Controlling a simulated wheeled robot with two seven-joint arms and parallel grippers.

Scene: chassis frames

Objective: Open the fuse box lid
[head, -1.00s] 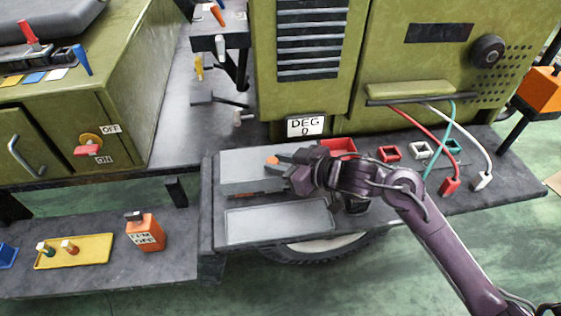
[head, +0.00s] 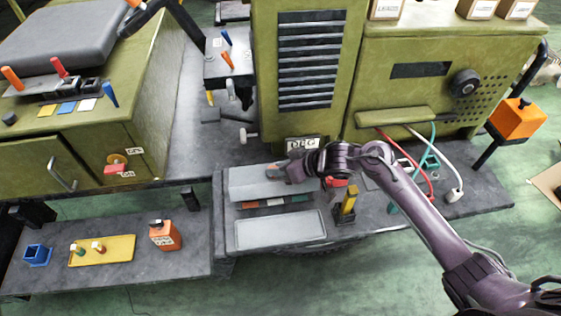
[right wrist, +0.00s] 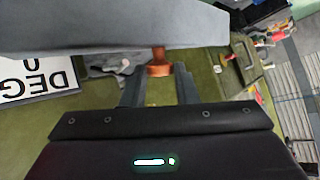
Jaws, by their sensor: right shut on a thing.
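The fuse box is a long grey box on the bench, with its grey lid (head: 255,183) on top. A row of coloured fuses (head: 275,203) shows below the lid's front edge, so the lid looks at least partly raised; how far is hard to tell. My right gripper (head: 283,171) is at the lid's right part, shut on its copper-orange knob. In the right wrist view the knob (right wrist: 158,65) sits between the fingertips (right wrist: 158,75), under the grey lid (right wrist: 110,28). My left gripper does not show.
A flat grey tray (head: 280,231) lies in front of the box. A yellow-and-black upright piece (head: 348,203) stands to its right. The DEG sign (head: 303,144) is behind. Red, teal and white cables (head: 447,175) hang at the right.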

